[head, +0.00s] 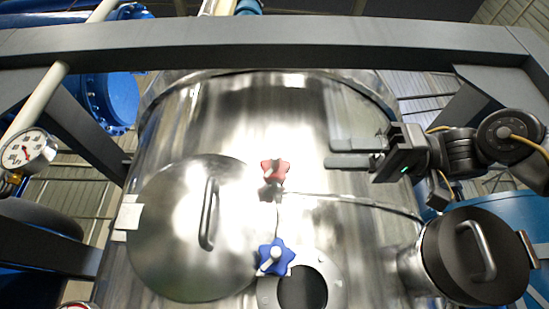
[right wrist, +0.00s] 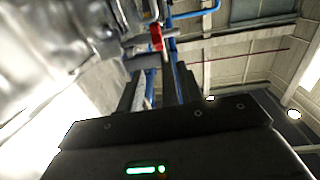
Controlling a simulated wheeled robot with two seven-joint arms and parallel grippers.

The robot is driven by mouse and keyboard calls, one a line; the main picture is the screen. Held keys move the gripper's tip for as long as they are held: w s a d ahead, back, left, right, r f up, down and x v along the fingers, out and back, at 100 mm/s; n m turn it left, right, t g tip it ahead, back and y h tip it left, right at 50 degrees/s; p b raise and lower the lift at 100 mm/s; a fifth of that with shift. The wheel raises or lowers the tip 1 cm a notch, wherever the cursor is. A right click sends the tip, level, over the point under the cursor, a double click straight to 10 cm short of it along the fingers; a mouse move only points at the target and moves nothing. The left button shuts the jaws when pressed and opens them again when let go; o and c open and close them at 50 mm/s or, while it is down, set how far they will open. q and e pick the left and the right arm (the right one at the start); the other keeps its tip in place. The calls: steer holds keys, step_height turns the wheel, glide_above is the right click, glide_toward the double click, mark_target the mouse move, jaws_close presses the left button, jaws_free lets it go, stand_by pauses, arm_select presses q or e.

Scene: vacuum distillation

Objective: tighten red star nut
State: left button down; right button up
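The red star nut (head: 274,172) sits on a metal fitting on the front of the shiny steel vessel, above the blue star nut (head: 275,257). My right gripper (head: 331,153) comes in from the right, its two fingers pointing left with a gap between them. It is open and empty, to the right of the red star nut and slightly higher in the picture, apart from it. In the right wrist view the red star nut (right wrist: 157,38) shows beyond the open fingers (right wrist: 158,88), a little left of the middle. My left gripper is in neither view.
A round steel hatch with a handle (head: 193,228) is left of the nuts. A round dark opening (head: 303,289) lies below, and a dark-lidded port (head: 478,258) at lower right. A grey beam (head: 270,42) crosses above. A pressure gauge (head: 27,149) is far left.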

mark_target(283, 156)
steer(key=a, duration=1)
steer(key=shift+a+p, duration=0.3)
steer(key=shift+a, duration=0.1)
steer(key=shift+c, duration=0.5)
jaws_close()
steer(key=shift+f+y+b, duration=0.3)
steer(key=shift+b, duration=0.55)
steer(key=shift+d+r+y+b, duration=0.1)
steer(key=shift+r+y+b, duration=0.05)
steer(key=shift+y+b, duration=0.3)
steer(key=shift+r, duration=0.15)
